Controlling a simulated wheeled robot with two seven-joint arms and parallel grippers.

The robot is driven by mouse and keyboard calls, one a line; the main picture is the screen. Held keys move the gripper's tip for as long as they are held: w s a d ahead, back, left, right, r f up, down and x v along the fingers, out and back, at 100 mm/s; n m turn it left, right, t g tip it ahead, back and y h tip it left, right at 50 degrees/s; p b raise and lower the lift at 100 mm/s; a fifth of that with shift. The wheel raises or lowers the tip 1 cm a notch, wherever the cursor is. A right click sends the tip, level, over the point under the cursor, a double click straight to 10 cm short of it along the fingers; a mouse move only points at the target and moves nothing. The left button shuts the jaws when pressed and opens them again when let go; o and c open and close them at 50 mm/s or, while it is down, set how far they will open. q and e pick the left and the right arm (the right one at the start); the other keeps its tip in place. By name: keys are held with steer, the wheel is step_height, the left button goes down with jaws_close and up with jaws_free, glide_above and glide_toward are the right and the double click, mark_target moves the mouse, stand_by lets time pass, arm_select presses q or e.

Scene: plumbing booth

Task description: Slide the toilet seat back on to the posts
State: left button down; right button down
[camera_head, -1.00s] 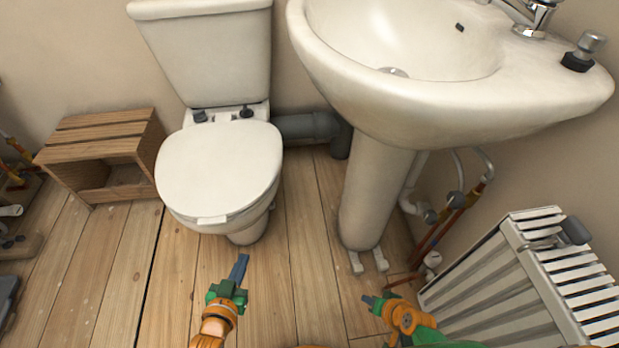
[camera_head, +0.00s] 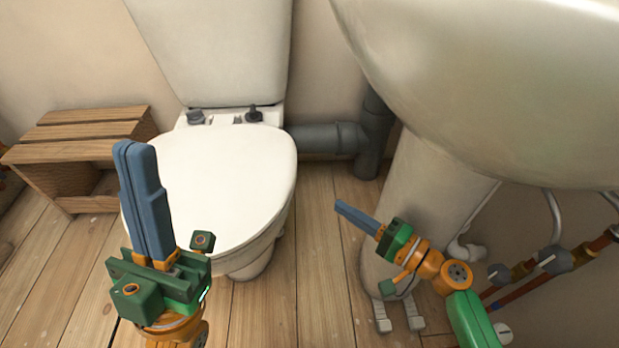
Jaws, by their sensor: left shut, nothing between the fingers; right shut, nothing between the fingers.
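The white toilet seat (camera_head: 225,185) lies lidded and flat over the toilet bowl (camera_head: 250,262), its back edge near the hinge area. Two dark posts, the left one (camera_head: 195,117) and the right one (camera_head: 254,114), stand on the rear deck of the bowl, just behind the seat's back edge. Whether the seat touches them I cannot tell. My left gripper (camera_head: 136,150) is shut and empty, pointing up in front of the seat's left side and hiding part of its edge. My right gripper (camera_head: 340,206) is shut and empty, right of the bowl, in front of the basin pedestal.
A wooden crate (camera_head: 85,130) stands left of the toilet. The basin (camera_head: 500,80) overhangs the right side on its pedestal (camera_head: 415,185). A grey waste pipe (camera_head: 325,138) runs behind, right of the toilet. Small pipes are at lower right. Floorboards (camera_head: 275,315) in front are clear.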

steer(key=x, duration=0.9)
steer(key=shift+a+b, duration=0.2)
steer(key=shift+b, duration=0.25)
steer(key=shift+s+a, duration=0.1)
steer(key=shift+a, duration=0.85)
